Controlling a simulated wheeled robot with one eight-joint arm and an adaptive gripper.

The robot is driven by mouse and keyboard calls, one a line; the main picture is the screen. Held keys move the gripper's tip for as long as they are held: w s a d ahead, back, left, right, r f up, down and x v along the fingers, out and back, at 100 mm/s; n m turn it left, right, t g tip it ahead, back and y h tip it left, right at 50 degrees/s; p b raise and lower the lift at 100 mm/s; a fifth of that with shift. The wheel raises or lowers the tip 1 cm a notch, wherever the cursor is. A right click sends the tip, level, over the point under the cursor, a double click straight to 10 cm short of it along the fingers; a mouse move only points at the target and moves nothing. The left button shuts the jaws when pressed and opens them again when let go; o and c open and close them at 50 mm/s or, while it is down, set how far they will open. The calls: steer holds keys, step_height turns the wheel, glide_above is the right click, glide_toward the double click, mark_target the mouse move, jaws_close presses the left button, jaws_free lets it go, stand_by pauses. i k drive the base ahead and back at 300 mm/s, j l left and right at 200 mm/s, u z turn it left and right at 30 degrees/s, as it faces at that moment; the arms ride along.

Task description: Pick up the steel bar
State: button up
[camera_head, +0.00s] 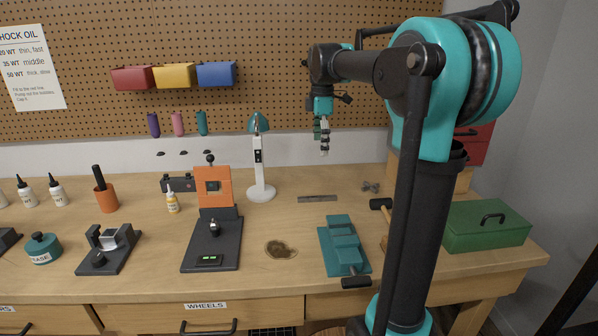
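A flat grey bar (317,198), which looks like the steel bar, lies on the wooden bench behind the teal vise, roughly level with the white lamp's base. My gripper (324,152) points down and hangs in the air above and behind the bar, in front of the pegboard's lower edge. It is apart from the bar, and nothing shows below its fingertips. The fingers look small and close together from this side, so I cannot tell whether they are open or shut.
A white lamp (261,165) stands left of the bar. The teal vise (343,245) is in front, with a mallet (381,205) to the right. Small grey parts (371,187) lie right of the bar. A green toolbox (487,226) stands at right. Bench around the bar is clear.

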mark_target(315, 198)
steer(key=k, duration=1)
